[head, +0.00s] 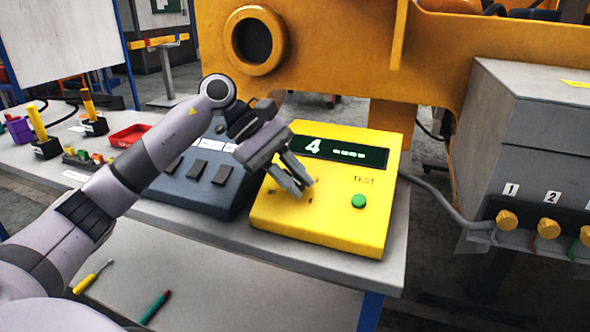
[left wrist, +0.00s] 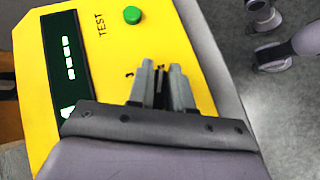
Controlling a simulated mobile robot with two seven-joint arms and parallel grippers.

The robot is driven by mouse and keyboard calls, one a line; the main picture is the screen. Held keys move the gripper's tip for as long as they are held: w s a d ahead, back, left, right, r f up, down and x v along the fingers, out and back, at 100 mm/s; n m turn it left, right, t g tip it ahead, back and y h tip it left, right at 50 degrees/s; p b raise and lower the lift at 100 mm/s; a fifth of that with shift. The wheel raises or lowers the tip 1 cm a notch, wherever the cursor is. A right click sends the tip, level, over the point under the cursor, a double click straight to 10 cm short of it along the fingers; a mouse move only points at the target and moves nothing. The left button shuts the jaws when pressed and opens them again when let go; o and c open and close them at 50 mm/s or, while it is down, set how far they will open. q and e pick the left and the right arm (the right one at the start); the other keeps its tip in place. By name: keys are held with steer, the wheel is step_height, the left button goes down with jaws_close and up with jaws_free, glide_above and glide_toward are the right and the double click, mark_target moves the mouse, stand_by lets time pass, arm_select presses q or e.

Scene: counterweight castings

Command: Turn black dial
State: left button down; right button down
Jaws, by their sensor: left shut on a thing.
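The yellow tester (head: 325,229) lies on the bench. Its dark display shows a "4" and a row of short bars (head: 340,151), and a green button (head: 359,201) sits beside the word TEST. My left gripper (head: 299,188) points down at the left part of the tester's face and is shut on the black dial, which its fingers almost wholly hide. In the left wrist view the gripper (left wrist: 161,72) shows a narrow dark strip between its fingers, and small marks lie on the yellow face beside them. My right gripper is not in view.
A dark blue-grey box (head: 195,190) with several switches stands left of the tester, behind my left arm. A grey cabinet (head: 545,130) with numbered yellow knobs is at the right, joined by a cable (head: 447,213). A red tray (head: 130,135) lies farther left.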

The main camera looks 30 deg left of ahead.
arm_select(q)
steer(key=shift+a+f+m+g+y, duration=0.15)
steer(key=shift+f+m+g+y, duration=0.1)
steer(key=shift+m+g+y, duration=0.15)
stand_by(0.3)
steer(key=c, duration=1.1)
jaws_free()
steer(key=shift+w+a+f, duration=0.1)
